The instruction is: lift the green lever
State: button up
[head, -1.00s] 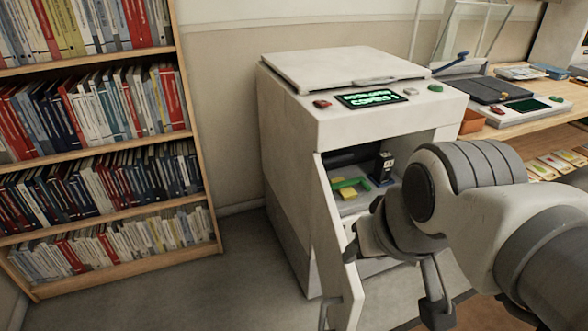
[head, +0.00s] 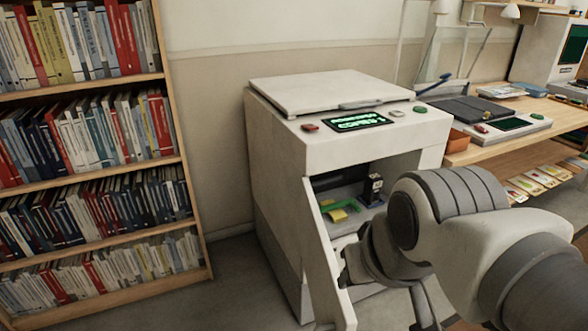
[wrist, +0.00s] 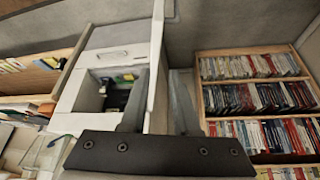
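The green lever (head: 340,206) is inside the open front of the white copier (head: 290,150), on the left of the opening, above a yellow piece (head: 338,215). In the wrist view the green (wrist: 128,77) is small, at the upper edge of the dark opening. The copier's front door (head: 325,255) stands swung outward. My gripper (wrist: 158,105) is at this door, with the door panel (wrist: 157,75) between its two spread fingers. A gap shows at the right finger; contact at the left is unclear. In the head view my wrist hides most of the gripper.
A black part (head: 372,187) stands inside the copier, right of the lever. A bookcase (head: 183,175) is at the left, with floor between. A wooden desk (head: 500,147) with devices is at the right. My arm covers the copier's lower right.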

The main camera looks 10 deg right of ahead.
jog(key=shift+r+p, duration=0.3)
jog(key=shift+r, duration=0.1)
jog(key=shift+c, duration=1.2)
notch_tip(320, 180, up, 21)
jog(key=p, duration=2.1)
jog(key=shift+r, duration=0.2)
grip_shut()
jog(key=shift+f, duration=0.1)
jog(key=shift+s, duration=0.15)
